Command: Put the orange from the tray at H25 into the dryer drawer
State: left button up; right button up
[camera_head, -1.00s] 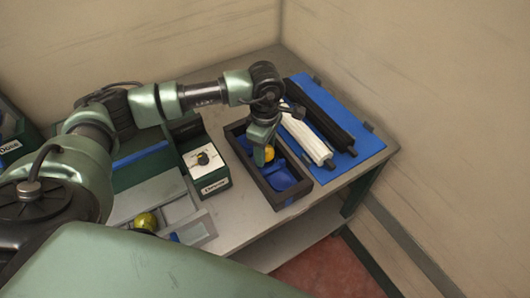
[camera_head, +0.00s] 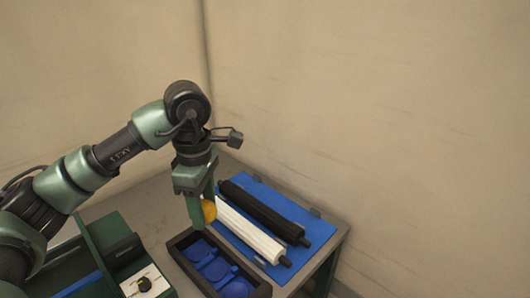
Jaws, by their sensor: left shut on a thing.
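My left gripper (camera_head: 203,208) is shut on a yellow-orange orange (camera_head: 209,211), which shows between and beside its green fingers. It holds the orange above the far end of a dark tray (camera_head: 262,293) with blue round recesses. The recesses that show in the tray look empty. No tray label is readable. A green box-like unit (camera_head: 100,243) with a white-topped part stands left of the tray; I cannot tell from this view whether it is the dryer. My right gripper is not in view.
A blue mat (camera_head: 262,196) right of the tray holds a black roller (camera_head: 262,212) and a white roller (camera_head: 250,232). A small dark knob (camera_head: 144,284) sits on the white top at lower left. Bare walls stand behind the table.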

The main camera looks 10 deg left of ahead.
pick_arm(q)
jog(key=shift+s+d+f+m, duration=0.15)
jog(key=shift+s+f+m, duration=0.15)
jog(key=shift+m, duration=0.3)
jog(key=s+d+f+m, duration=0.4)
jog(key=s+f+m, duration=0.5)
jog(key=m, duration=0.8)
jog(key=shift+s+d, duration=0.3)
jog(key=shift+s, duration=0.65)
